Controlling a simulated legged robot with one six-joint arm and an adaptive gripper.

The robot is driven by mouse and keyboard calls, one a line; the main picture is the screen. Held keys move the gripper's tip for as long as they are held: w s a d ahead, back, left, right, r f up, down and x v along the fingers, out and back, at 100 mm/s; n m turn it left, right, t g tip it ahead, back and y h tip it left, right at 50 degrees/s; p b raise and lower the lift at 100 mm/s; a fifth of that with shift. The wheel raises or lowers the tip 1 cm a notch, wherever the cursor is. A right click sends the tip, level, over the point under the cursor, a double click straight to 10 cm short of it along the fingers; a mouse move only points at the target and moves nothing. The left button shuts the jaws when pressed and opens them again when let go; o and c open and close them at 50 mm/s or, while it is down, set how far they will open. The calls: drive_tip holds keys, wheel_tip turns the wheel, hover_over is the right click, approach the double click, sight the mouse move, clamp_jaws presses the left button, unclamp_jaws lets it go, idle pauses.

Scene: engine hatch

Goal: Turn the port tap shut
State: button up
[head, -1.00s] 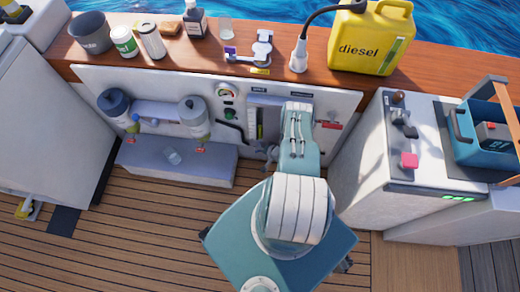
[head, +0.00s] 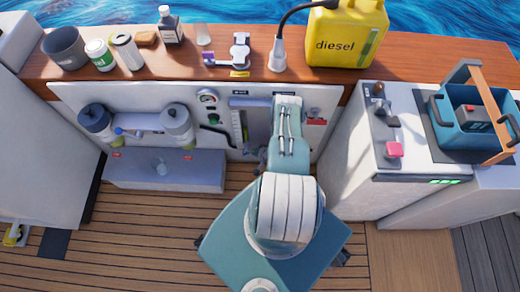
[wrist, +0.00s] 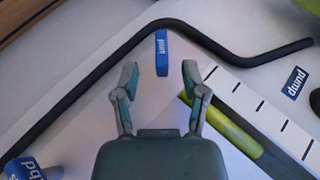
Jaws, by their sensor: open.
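In the wrist view my gripper (wrist: 160,80) is open and empty. A narrow blue piece with white lettering (wrist: 161,52) stands between and just beyond its fingertips; its upside-down text is too small to read surely, so I cannot tell whether it is the port tap. Another blue lettered piece (wrist: 22,169) is at the lower left. In the head view my arm reaches to the white panel (head: 75,95) and largely hides the gripper.
A black bent pipe (wrist: 110,68) crosses behind the fingertips, with a yellow-green gauge tube (wrist: 235,130) at right. A grey ledge (head: 205,172) juts out below the bowls. The console (head: 350,155) stands at right. Deck (head: 140,235) at left is clear.

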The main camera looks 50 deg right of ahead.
drive_tip(key=v, duration=0.9)
drive_tip(key=shift+s, duration=0.15)
drive_tip(key=shift+d+r, duration=0.1)
